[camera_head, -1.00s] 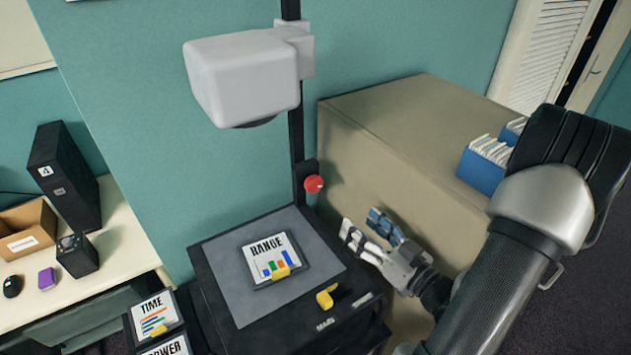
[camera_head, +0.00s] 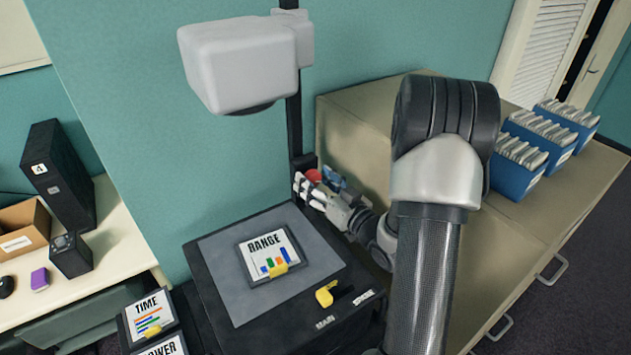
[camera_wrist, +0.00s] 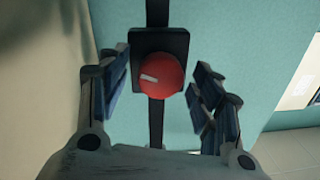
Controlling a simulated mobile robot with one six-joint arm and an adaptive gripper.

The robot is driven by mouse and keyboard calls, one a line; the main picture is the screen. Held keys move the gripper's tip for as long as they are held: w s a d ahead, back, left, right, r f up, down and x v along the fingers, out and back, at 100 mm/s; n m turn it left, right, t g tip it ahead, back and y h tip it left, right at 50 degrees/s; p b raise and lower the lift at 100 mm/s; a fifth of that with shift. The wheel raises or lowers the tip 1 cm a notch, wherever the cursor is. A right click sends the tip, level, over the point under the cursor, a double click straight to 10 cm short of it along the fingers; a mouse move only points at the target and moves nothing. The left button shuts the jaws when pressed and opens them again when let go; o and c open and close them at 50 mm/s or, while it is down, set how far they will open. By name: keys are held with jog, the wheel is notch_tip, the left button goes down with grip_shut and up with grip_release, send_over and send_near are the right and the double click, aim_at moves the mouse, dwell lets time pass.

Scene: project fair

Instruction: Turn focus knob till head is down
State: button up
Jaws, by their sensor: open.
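The red focus knob (camera_head: 313,175) sits on a black block on the projector's upright post. In the wrist view the knob (camera_wrist: 160,76) shows a white mark on its left side, pointing left and slightly up. My gripper (camera_head: 316,186) is open, with one finger on each side of the knob; in the wrist view the gripper (camera_wrist: 160,88) shows gaps between the fingers and the knob. The white projector head (camera_head: 240,65) is high on the post, well above the stage. The fingers partly hide the knob in the head view.
The stage (camera_head: 218,275) holds a RANGE card (camera_head: 268,255) with a yellow clip. A yellow switch (camera_head: 325,296) is at its front. A beige cabinet (camera_head: 560,215) with blue file boxes (camera_head: 520,165) stands right. A desk (camera_head: 110,245) is left.

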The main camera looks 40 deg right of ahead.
jog(key=shift+w, duration=0.15)
jog(key=c, duration=1.1)
jog(key=shift+o, duration=0.2)
